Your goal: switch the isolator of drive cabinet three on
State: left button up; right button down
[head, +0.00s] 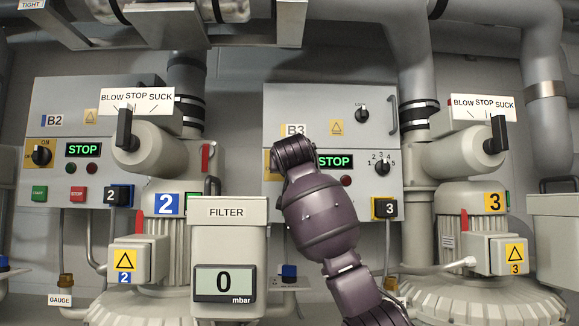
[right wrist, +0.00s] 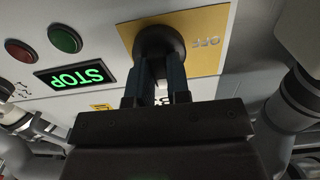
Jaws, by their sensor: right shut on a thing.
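Drive cabinet three, the grey box marked B3 (head: 312,105), hangs on the wall right of centre in the head view. Its isolator's yellow plate (head: 270,162) is mostly hidden there by my right arm. In the upside-down right wrist view, the yellow plate (right wrist: 203,22) shows the word OFF beside a round black isolator knob (right wrist: 158,40). My right gripper (right wrist: 160,68) is shut on this knob, one finger on each side. Which way the knob points I cannot tell. My left gripper is not in view.
Cabinet three's display (head: 335,161) reads STOP in green, with a rotary selector (head: 382,168) to its right. Cabinet B2 (head: 68,95) with its own isolator (head: 41,155) is at left. A filter housing (head: 228,235) and blower three (head: 470,215) stand in front.

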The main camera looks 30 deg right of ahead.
jog(key=c, duration=1.1)
grip_release()
jog(key=shift+b+v, duration=0.85)
jog(key=shift+v, duration=4.6)
